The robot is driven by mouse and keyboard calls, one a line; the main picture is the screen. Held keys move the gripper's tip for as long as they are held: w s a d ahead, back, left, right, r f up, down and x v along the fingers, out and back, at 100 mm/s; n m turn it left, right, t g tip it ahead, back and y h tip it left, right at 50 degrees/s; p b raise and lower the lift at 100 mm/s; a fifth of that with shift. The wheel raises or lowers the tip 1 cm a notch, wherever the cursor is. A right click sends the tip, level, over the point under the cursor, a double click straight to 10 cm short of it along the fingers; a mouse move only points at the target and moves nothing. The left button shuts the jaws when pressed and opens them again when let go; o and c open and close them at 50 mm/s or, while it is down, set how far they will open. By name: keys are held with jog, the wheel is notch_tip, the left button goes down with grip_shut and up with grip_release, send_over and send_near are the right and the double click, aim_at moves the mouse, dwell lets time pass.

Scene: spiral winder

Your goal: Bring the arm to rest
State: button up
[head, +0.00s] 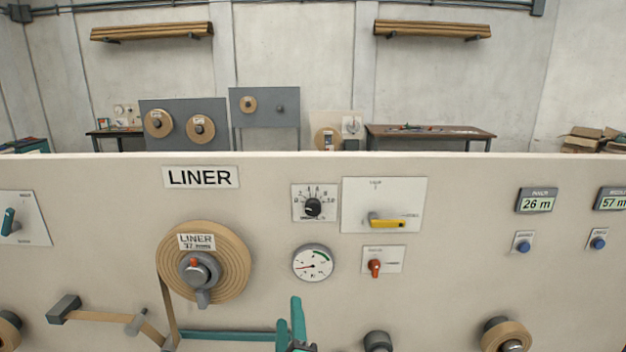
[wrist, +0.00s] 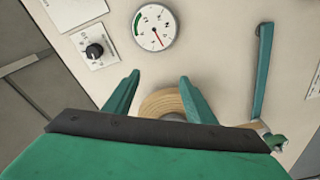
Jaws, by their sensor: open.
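My gripper (head: 290,312) shows at the bottom middle of the head view, in front of the cream panel (head: 460,290) and below the round gauge (head: 312,263). Its teal fingers point upward there. In the wrist view the two fingers of my gripper (wrist: 159,78) stand apart with nothing between their tips. Part of a tan roll (wrist: 160,102) shows beyond them, partly hidden by the gripper body. Most of my arm is out of view.
The LINER roll (head: 232,278) sits left of my gripper, its strip running down past a teal bar (head: 225,336). A yellow handle (head: 387,222), a red knob (head: 375,266) and a black dial (head: 313,207) stick out above. Another roll (head: 507,337) is lower right.

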jog(key=s+f+m+g+h, duration=0.15)
jog(key=s+f+m, duration=0.85)
jog(key=s+f, duration=1)
jog(key=s+d+f+m, duration=0.1)
jog(key=s+d+m, duration=0.1)
jog(key=s, duration=0.9)
jog(key=s+d+f+m+g, duration=0.1)
jog(key=s+d+m, duration=0.1)
jog(key=s, duration=1)
jog(key=shift+d, duration=0.6)
jog(key=shift+w+h, duration=0.1)
jog(key=shift+h, duration=0.15)
jog(key=shift+c, duration=0.3)
